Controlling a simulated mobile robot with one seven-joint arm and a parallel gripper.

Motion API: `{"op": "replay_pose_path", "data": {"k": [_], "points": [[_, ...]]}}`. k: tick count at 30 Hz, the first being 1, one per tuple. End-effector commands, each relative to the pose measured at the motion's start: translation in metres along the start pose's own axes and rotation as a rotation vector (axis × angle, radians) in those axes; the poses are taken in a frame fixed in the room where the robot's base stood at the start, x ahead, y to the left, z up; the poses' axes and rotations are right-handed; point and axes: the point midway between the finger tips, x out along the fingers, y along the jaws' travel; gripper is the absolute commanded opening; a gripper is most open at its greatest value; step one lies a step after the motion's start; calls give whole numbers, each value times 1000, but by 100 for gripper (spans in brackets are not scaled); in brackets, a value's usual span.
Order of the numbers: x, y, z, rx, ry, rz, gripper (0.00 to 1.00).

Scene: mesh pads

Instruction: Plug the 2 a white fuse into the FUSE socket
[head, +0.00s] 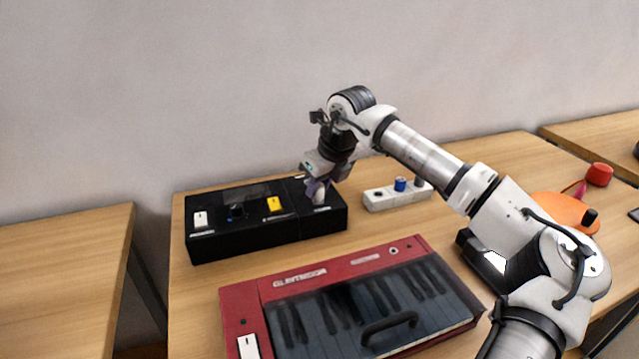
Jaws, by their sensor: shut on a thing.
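My gripper (317,188) is over the right end of a long black box (245,241), pointing down. It is shut on a small white piece (320,197), which I take to be the 2 A white fuse; its marking is too small to read. The piece is at the box's top face, and I cannot tell whether it is seated in a socket or just above it. The FUSE label cannot be read, and the fingers and wrist hide part of that end. The box also bears a white switch-like piece (200,219) at left and a yellow one (273,203) near the middle.
A red keyboard (240,297) with a dark cover lies in front of the box. A white strip (380,202) with a blue plug (400,184) stands to the right. An orange disc (560,208) and a red cylinder (599,174) lie farther right. A wall is behind.

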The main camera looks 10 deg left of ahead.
Motion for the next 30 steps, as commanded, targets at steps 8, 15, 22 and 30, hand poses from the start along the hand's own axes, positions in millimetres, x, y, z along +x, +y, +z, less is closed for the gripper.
{"op": "replay_pose_path", "data": {"k": [8,15,22,30], "points": [[8,0,-3,0,0,0,0],[10,0,-4,0,0,0,33],[10,0,-4,0,0,0,49],[3,0,-4,0,-1,-1,49]]}}
